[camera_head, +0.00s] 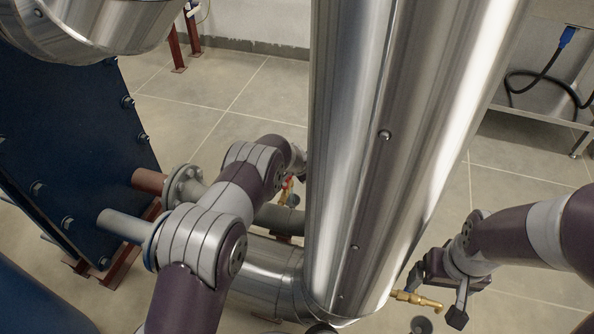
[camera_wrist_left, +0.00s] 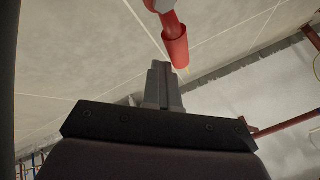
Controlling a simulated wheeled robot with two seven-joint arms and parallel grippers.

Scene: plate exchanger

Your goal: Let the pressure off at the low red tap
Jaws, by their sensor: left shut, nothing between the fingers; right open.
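The red tap (camera_head: 287,184) shows in the head view as a small red and brass piece, mostly hidden behind my left arm. In the left wrist view its red handle (camera_wrist_left: 174,42) hangs from the top, its lower end just beyond the fingertips. My left gripper (camera_wrist_left: 160,68) is shut and empty, with the handle a little to the right of its tips; I cannot tell whether they touch. In the head view the left fingers are hidden. My right gripper (camera_head: 437,298) is open, with its fingers on either side of a brass fitting (camera_head: 410,297), apparently not gripping it.
A large steel-clad pipe (camera_head: 350,150) stands between my arms. At left are the blue plate exchanger (camera_head: 60,150) and a flanged pipe (camera_head: 185,187). A metal bench (camera_head: 540,118) with a black cable (camera_head: 525,75) stands at right. Tiled floor is open behind.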

